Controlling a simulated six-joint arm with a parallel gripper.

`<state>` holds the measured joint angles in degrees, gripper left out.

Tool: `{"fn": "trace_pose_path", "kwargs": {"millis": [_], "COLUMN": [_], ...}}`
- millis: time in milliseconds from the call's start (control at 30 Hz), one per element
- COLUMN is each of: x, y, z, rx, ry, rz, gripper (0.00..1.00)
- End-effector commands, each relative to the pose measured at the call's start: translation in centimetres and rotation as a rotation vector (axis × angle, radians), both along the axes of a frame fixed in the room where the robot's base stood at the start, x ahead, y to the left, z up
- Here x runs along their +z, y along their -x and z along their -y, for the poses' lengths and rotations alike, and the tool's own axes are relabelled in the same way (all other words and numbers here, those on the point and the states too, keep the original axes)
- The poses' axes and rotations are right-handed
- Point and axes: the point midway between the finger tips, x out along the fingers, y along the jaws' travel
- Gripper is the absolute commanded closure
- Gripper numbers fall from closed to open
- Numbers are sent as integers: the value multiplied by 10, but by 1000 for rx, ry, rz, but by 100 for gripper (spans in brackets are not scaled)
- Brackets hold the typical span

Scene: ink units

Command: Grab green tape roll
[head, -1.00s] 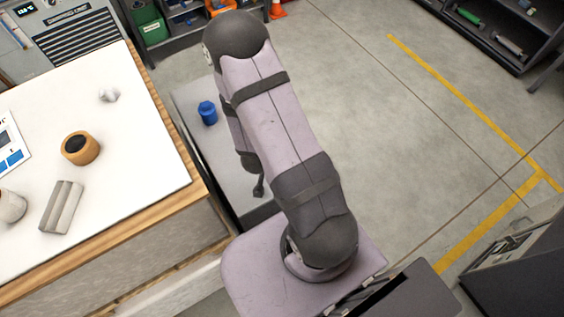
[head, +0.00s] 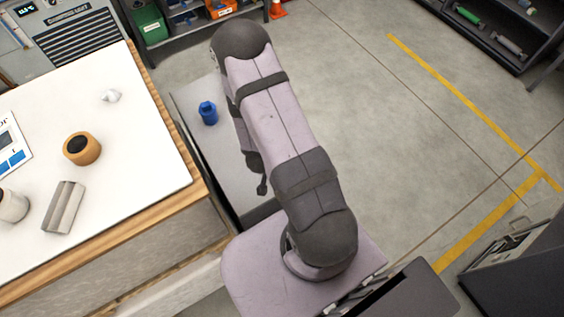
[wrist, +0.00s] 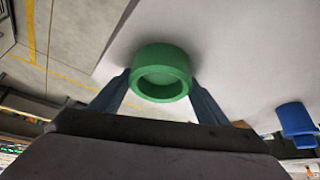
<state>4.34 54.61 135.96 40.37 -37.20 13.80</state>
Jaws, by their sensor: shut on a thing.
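The green tape roll (wrist: 162,54) shows in the wrist view, between the two fingers of my gripper (wrist: 160,85). The fingers are shut on its left and right sides. Its round opening faces the camera. A pale grey surface lies behind the roll; I cannot tell whether the roll touches it. In the head view my arm hides the gripper's fingers and the green roll.
A blue object (head: 208,112) stands on a grey surface (head: 236,185) beside my arm; it also shows in the wrist view (wrist: 297,122). The white-topped bench (head: 125,175) at left holds an orange-brown roll (head: 82,149), a grey block (head: 63,207) and a white piece (head: 110,96).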

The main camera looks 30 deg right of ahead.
Motion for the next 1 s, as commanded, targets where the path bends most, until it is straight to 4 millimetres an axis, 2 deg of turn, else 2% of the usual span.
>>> {"fn": "trace_pose_path", "kwargs": {"millis": [267,467,1000], "x": [3,14,85], "y": [0,-1,-1], "z": [0,0,0], "rx": [-1,0,0], "ry": [1,1,0], "rz": [1,4,3], "gripper": [54,54,54]}}
